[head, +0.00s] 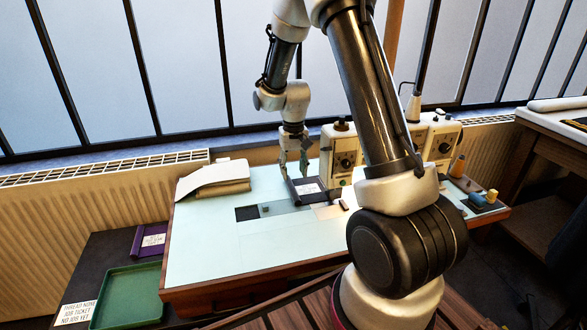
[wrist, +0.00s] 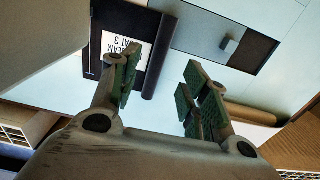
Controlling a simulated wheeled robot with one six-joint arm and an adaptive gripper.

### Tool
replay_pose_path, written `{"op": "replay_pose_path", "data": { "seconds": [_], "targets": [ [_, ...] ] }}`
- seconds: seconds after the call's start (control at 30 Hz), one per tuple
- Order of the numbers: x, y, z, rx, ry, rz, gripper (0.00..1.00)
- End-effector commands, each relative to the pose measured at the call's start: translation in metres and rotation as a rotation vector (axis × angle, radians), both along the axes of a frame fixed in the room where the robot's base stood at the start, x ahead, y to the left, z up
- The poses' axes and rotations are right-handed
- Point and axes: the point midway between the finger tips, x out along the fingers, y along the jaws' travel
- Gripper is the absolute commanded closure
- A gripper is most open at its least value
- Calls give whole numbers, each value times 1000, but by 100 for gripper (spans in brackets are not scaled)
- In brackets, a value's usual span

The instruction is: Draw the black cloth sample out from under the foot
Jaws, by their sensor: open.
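The black cloth sample (head: 305,195) lies on the pale table, left of the sewing machine, with a white printed label on it. In the wrist view the black cloth (wrist: 160,62) shows a thick dark near edge, and its label is partly behind a finger. My gripper (head: 294,168) is open and empty, pointing down over the sample. In the wrist view its fingers (wrist: 163,85) stand apart, with the dark edge showing beyond the gap; I cannot tell the height between them. The sewing machine (head: 345,152) stands right of the gripper; its foot cannot be made out.
A folded cream cloth (head: 213,178) lies at the table's back left. A dark opening (head: 246,213) with a small grey block (head: 265,208) is in the tabletop. A green tray (head: 128,298) and a purple labelled sample (head: 149,240) are lower left. The table's front left is clear.

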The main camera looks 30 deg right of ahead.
Motion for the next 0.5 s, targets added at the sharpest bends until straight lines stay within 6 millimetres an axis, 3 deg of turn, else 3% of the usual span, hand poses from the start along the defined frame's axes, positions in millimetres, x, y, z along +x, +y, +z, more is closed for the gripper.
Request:
{"op": "replay_pose_path", "data": {
  "seconds": [0.23,0.5],
  "targets": [
    [-1,0,-8,0,3,0,54],
    [-1,0,-48,0,4,1,54]
  ]
}}
